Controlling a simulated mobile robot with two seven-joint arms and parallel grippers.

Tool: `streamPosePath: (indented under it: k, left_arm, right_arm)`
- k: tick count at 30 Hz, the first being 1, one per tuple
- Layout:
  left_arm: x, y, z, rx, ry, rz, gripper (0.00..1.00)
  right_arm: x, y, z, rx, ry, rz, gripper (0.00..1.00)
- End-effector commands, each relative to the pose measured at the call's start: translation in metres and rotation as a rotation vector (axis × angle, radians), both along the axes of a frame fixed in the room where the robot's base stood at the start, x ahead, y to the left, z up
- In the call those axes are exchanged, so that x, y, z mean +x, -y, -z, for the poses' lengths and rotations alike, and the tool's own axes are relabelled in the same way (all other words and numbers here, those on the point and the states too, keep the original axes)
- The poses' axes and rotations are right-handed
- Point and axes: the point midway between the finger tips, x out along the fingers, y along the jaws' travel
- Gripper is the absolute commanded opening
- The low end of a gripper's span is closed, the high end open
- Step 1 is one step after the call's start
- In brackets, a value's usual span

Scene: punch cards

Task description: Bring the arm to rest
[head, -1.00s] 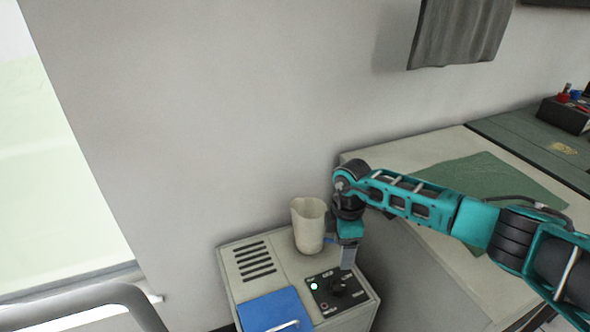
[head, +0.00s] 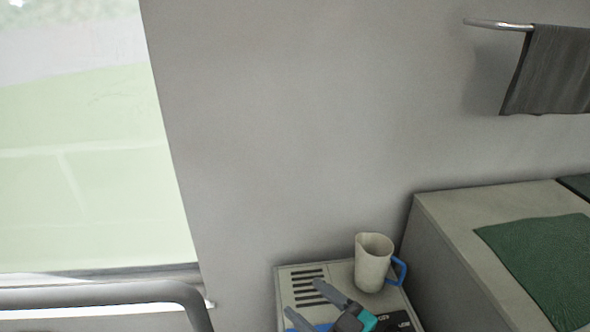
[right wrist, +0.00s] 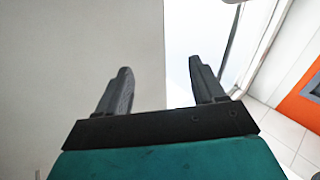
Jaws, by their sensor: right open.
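My right gripper (head: 312,306) shows at the bottom of the head view, in front of the control box. Its two dark fingers are spread and point up and left, with nothing between them. In the right wrist view the fingers (right wrist: 160,90) are also apart and empty, with a pale wall and a bright area beyond. Most of my right arm is below the head view's lower edge. My left gripper is in neither view.
A beige jug (head: 372,262) with a blue handle stands on the grey box (head: 287,284) with vent slots. A counter (head: 450,215) with a green mat (head: 545,262) is at right. A grey towel (head: 555,70) hangs from a rail. A metal rail (head: 100,295) crosses the lower left.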

Motion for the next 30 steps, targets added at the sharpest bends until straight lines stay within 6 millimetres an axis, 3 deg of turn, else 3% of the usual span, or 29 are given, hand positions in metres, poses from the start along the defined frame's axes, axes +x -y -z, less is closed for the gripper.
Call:
streamPosePath:
  k: [5,9,12,18,30]
  left_arm:
    - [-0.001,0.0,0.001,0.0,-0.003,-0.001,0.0]
    - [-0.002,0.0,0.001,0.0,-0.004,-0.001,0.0]
    - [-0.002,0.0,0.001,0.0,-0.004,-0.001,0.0]
    - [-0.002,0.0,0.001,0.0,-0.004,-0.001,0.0]
    - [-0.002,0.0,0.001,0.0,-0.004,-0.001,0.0]
  right_arm:
    - [-0.02,0.066,0.042,-0.025,-0.195,0.352,0.68]
    - [-0.057,0.111,0.084,-0.109,-0.395,0.521,0.68]
    - [-0.086,0.131,0.106,-0.167,-0.518,0.576,0.68]
    - [-0.118,0.147,0.126,-0.227,-0.642,0.599,0.68]
    - [-0.12,0.147,0.127,-0.229,-0.647,0.599,0.68]
